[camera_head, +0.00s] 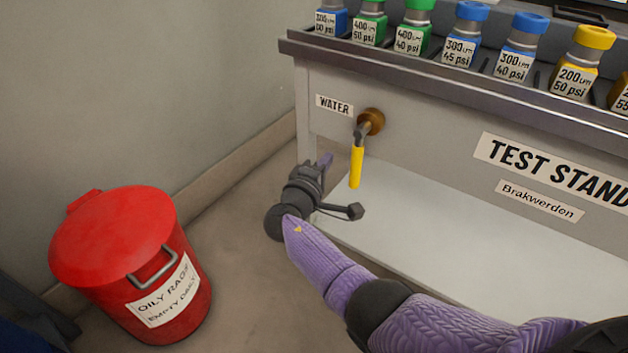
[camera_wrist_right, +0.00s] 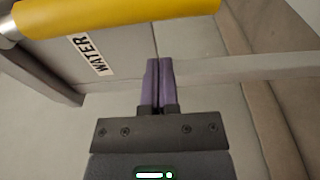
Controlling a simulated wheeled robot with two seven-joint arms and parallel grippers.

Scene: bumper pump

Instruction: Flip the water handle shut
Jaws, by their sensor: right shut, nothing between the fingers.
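The water handle (camera_head: 356,166) has a yellow sleeve and hangs straight down from a brass fitting (camera_head: 371,121) on the test stand front, right of the WATER label (camera_head: 334,105). In the right wrist view the yellow handle (camera_wrist_right: 120,14) crosses the top, beyond the fingertips. My right gripper (camera_head: 327,160) is left of the handle and apart from it in the head view. Its purple fingers (camera_wrist_right: 158,62) are closed together with nothing between them. My left gripper is in neither view.
A red oily rags bin (camera_head: 113,235) stands on the floor at left. Several labelled bottles (camera_head: 465,34) line the stand's top tray (camera_head: 430,82). A pale lower shelf (camera_head: 450,255) lies below the handle. The floor between bin and stand is clear.

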